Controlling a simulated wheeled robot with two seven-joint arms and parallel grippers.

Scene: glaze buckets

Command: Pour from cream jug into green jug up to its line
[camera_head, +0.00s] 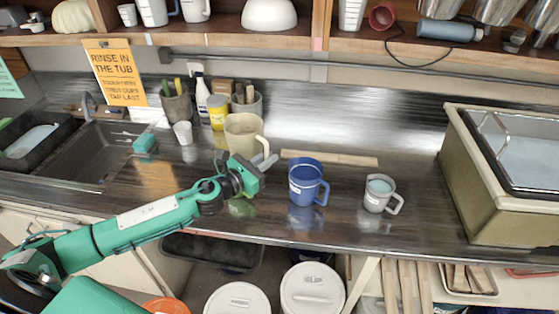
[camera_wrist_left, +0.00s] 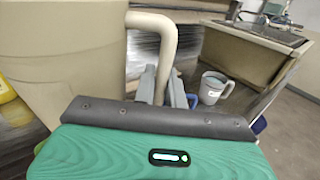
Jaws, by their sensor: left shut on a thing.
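The cream jug (camera_head: 243,128) is upright at the back of the steel counter in the head view. It fills the left of the left wrist view (camera_wrist_left: 65,60), with its handle (camera_wrist_left: 167,45) toward the middle. My left gripper (camera_head: 266,163) is shut on that handle, one finger on each side (camera_wrist_left: 163,85). Whether the jug's base touches the counter is hidden by my wrist. A small green patch (camera_head: 241,208) shows below my left wrist, probably the green jug; most of it is hidden, and its line is not visible. My right gripper is not in view.
A blue jug (camera_head: 306,184) and a grey jug (camera_head: 380,194) stand to the right. A cup (camera_head: 183,132), a yellow container (camera_head: 217,111), and tool pots stand left and behind. A large tank (camera_head: 480,185) bounds the right, a sink (camera_head: 85,157) the left.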

